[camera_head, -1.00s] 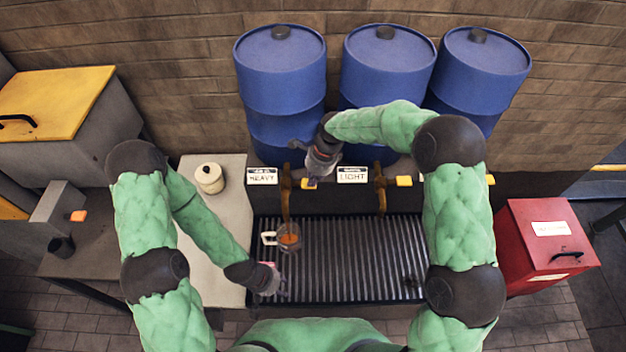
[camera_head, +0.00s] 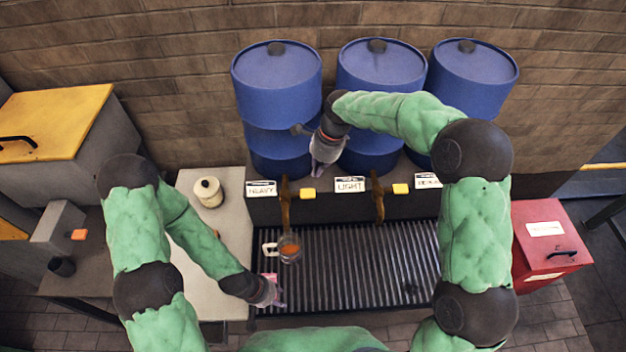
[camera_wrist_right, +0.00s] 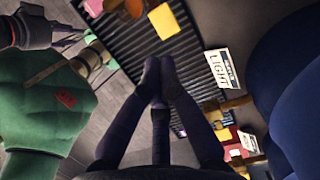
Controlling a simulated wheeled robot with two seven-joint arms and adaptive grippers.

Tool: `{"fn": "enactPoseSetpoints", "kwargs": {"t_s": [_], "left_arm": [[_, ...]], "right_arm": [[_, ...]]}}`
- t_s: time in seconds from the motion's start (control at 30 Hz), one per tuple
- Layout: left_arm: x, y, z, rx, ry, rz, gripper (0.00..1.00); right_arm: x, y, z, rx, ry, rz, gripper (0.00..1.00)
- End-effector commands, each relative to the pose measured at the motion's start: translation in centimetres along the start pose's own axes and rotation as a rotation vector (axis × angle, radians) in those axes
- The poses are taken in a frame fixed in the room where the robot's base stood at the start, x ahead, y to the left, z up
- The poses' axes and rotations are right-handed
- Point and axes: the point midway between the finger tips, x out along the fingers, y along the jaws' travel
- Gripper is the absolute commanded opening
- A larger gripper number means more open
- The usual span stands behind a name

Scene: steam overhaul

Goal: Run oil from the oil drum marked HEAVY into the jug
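The blue HEAVY drum (camera_head: 277,85) stands at the left of the row, behind its HEAVY label (camera_head: 261,189). Its brown tap (camera_head: 286,205) points down over the grate, with a yellow lever end (camera_head: 308,193) to its right. The glass jug (camera_head: 290,250) stands upright below the tap, handle to the left, with orange-brown oil inside. I cannot tell whether oil is running. My right gripper (camera_head: 317,172) is above and behind the lever, apart from it; in the wrist view its fingers (camera_wrist_right: 160,65) are together and empty. My left gripper (camera_head: 276,294) is open, left-front of the jug.
The LIGHT tap (camera_head: 377,200) and its yellow lever (camera_head: 400,189) are to the right. A cream pot (camera_head: 208,191) stands on the left counter. A red box (camera_head: 548,240) is at the right. A pink item (camera_head: 270,279) is by my left gripper.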

Motion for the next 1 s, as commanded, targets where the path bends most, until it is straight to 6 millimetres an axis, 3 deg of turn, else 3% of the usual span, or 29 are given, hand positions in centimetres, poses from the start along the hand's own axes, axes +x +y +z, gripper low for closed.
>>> {"fn": "enactPoseSetpoints", "kwargs": {"t_s": [0.1, 0.3, 1.0], "left_arm": [[0.0, 0.0, 0.0, -0.001, 0.0, 0.0, 0.4], [0.1, -0.1, 0.0, -0.001, 0.001, 0.0, 0.4], [0.0, 0.0, -0.1, -0.001, 0.001, 0.0, 0.4]], "right_arm": [[-1.7, 0.0, 0.3, -0.002, -0.001, -0.002, 0.0], [-3.1, 0.0, 0.5, -0.001, 0.0, -0.001, 0.0], [-3.2, 0.0, 0.5, -0.001, 0.0, 0.0, 0.0]]}}
